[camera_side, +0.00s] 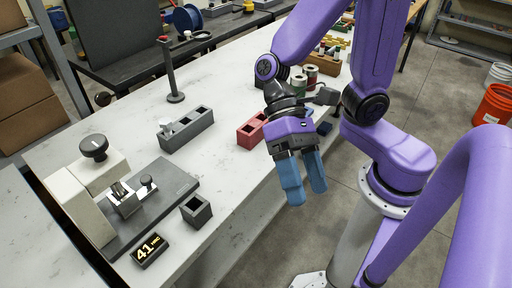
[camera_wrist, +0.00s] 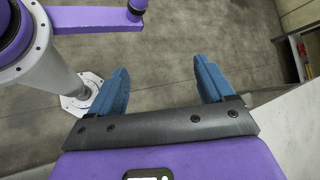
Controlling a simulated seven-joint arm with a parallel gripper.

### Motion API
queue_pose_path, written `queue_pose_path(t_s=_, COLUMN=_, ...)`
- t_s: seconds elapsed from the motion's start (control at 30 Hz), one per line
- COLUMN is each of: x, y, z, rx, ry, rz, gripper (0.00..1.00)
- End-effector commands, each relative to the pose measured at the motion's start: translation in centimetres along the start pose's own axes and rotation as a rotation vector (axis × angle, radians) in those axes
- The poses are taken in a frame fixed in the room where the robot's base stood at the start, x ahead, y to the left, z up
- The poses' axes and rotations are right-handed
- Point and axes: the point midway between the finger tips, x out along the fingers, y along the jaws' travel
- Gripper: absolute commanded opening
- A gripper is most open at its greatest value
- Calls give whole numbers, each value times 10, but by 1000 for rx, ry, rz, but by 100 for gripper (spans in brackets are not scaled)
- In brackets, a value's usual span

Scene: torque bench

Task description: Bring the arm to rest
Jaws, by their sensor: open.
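My gripper (camera_side: 304,190) has two blue fingers that point down, with a gap between them and nothing in it. In the side view it hangs past the front edge of the white bench (camera_side: 232,200), in front of the red block. In the wrist view the open fingers (camera_wrist: 160,88) show bare concrete floor between and beyond them. My purple arm is folded above its base at the right of the side view.
On the bench stand a torque device (camera_side: 90,190) with a black knob, a display (camera_side: 150,250) reading about 4.1, a small dark block (camera_side: 196,211), a grey socket block (camera_side: 188,130), a red block (camera_side: 251,130) and a dark post (camera_side: 172,75). An orange bucket (camera_side: 493,105) stands on the floor.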

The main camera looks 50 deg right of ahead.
Motion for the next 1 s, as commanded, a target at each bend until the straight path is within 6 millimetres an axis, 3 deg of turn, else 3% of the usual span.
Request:
queue_pose_path(t_s=0.2, x=-14, y=68, z=14, rx=-313, ry=107, rz=319, gripper=81)
queue_pose_path(t_s=0.4, x=-39, y=111, z=12, rx=-608, ry=229, rz=587, gripper=81)
queue_pose_path(t_s=0.7, x=-69, y=128, z=8, rx=-899, ry=363, rz=827, gripper=81)
queue_pose_path(t_s=1.0, x=-72, y=128, z=6, rx=-931, ry=378, rz=855, gripper=81)
